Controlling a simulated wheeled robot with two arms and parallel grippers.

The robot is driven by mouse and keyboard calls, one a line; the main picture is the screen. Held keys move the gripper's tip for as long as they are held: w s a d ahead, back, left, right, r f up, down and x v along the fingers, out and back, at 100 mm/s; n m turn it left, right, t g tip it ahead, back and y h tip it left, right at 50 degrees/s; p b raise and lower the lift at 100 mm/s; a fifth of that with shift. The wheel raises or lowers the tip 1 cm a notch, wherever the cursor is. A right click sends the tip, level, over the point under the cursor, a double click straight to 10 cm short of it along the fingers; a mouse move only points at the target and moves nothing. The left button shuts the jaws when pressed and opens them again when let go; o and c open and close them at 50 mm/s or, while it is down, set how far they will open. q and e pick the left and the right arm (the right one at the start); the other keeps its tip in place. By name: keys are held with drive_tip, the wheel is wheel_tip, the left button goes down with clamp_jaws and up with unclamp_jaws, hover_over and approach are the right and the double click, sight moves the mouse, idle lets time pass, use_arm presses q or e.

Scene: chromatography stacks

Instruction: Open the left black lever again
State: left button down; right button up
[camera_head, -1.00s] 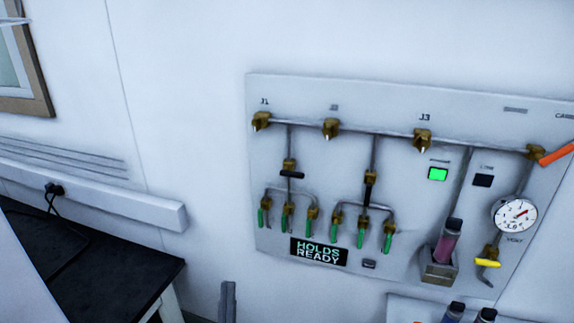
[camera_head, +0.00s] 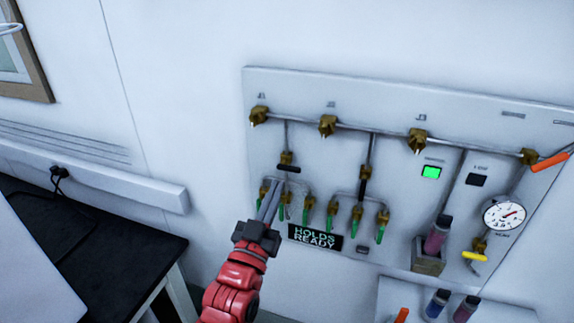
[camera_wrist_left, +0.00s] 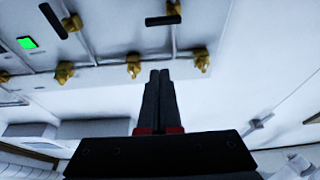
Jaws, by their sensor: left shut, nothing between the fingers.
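The left black lever (camera_head: 288,168) lies crosswise, roughly horizontal, on its brass valve on the left branch pipe. It also shows crosswise at the top of the left wrist view (camera_wrist_left: 162,20). The right black lever (camera_head: 363,188) lies along its own pipe. My left gripper (camera_head: 277,184) comes up from below, in front of the panel's lower left. Its fingers are shut and empty, and overlap the small green-handled valves in the picture. The fingertips appear just below and left of the left black lever, apart from it. They also show in the left wrist view (camera_wrist_left: 159,76). My right gripper is out of view.
Small green-handled valves (camera_head: 307,212) hang in groups below the black levers. A "HOLDS READY" display (camera_head: 315,237) is right of my left gripper. A vial stands in a holder (camera_head: 428,262) to the right. A dark bench (camera_head: 90,260) is at the lower left.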

use_arm(q)
drive_tip(key=shift+w, duration=0.1)
wheel_tip(320, 180, up, 4)
drive_tip(key=p, duration=0.4)
hover_over(290, 171)
drive_tip(key=s, duration=0.2)
wheel_tip(290, 171, down, 4)
drive_tip(key=shift+w+f+p, duration=0.1)
drive_tip(key=shift+f+p, duration=0.1)
drive_tip(key=shift+p, duration=0.7)
drive_tip(key=shift+f, duration=0.2)
